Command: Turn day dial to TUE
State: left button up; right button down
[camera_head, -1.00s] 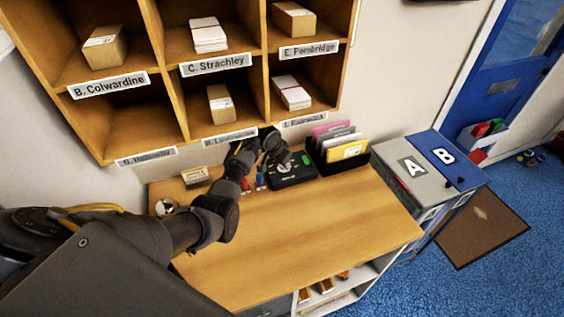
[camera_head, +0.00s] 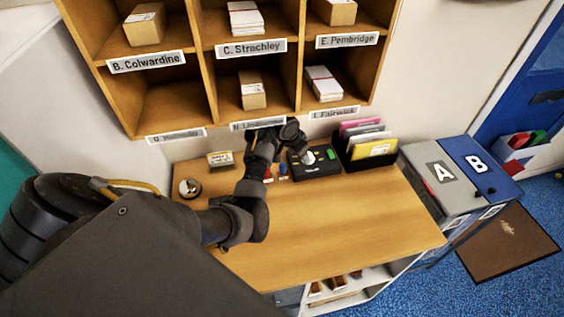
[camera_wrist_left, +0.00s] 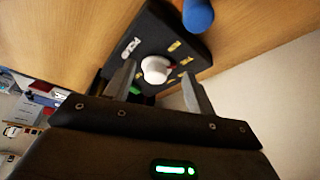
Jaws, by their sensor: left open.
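The day dial is a white round knob (camera_wrist_left: 156,69) on a black box (camera_head: 315,164) at the back of the wooden desk. In the head view the knob (camera_head: 308,157) shows just right of my left gripper (camera_head: 290,135). In the left wrist view the open fingers of my left gripper (camera_wrist_left: 157,90) point at the box, with the knob between and beyond their tips. The knob looks apart from both fingers. Small yellow labels surround the knob but are too small to read. My right gripper is not in view.
A black holder with coloured envelopes (camera_head: 370,150) stands right of the box. A blue-handled stamp (camera_head: 283,171) stands left of it; its blue handle also shows in the wrist view (camera_wrist_left: 198,14). Pigeonholes (camera_head: 175,107) hang above. The desk front (camera_head: 340,220) is clear.

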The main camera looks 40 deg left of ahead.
pick_arm(q)
jog(key=s+a, duration=0.2)
jog(key=s, duration=0.6)
jog(key=shift+s, duration=0.4)
jog(key=shift+a+r, duration=0.1)
jog(key=shift+a, duration=0.05)
